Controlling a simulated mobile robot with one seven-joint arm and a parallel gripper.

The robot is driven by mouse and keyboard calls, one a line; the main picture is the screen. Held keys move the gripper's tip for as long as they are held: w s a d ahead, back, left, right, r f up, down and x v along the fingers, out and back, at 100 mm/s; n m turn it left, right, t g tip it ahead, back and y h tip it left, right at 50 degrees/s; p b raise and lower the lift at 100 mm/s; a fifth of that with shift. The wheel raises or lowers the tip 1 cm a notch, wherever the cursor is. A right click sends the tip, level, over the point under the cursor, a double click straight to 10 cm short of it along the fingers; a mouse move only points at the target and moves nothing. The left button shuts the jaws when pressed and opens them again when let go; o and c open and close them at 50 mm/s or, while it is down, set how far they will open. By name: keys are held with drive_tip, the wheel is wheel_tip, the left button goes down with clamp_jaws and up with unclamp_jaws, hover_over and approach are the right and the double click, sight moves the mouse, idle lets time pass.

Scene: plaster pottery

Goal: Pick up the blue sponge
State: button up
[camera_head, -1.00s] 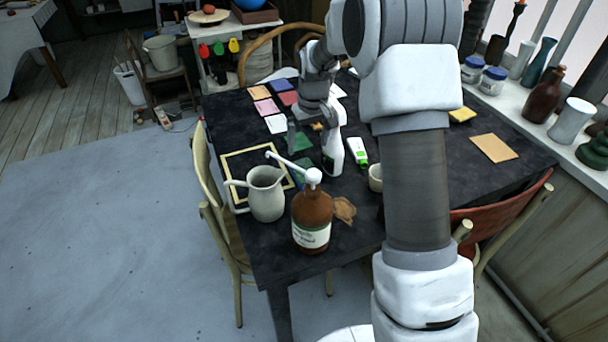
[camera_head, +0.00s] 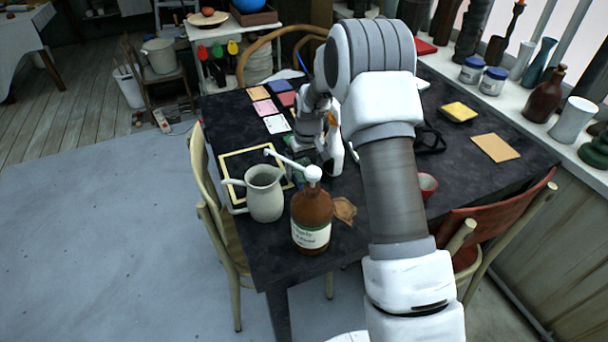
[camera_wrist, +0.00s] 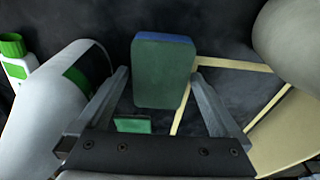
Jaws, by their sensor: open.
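The sponge (camera_wrist: 163,72) shows in the wrist view as an upright-looking block with a dark green face and a blue edge at its far end. My gripper (camera_wrist: 160,76) is open, with one finger on each side of the sponge. Gaps show between the fingers and the sponge, so it is not gripped. In the head view my forearm and the white spray bottle (camera_head: 335,155) crowd this spot, and I cannot make out the sponge clearly there.
A white bottle (camera_wrist: 60,100) lies close by the left finger, with a green-capped bottle (camera_wrist: 17,62) beyond. A pale pitcher (camera_head: 265,195) and a brown pump bottle (camera_head: 312,220) stand at the table's near left. A yellow sponge (camera_head: 458,112) lies on the right.

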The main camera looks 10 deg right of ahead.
drive_tip(key=c, duration=1.3)
wheel_tip(320, 180, up, 10)
drive_tip(key=shift+r+p, duration=0.1)
drive_tip(key=shift+p, duration=0.75)
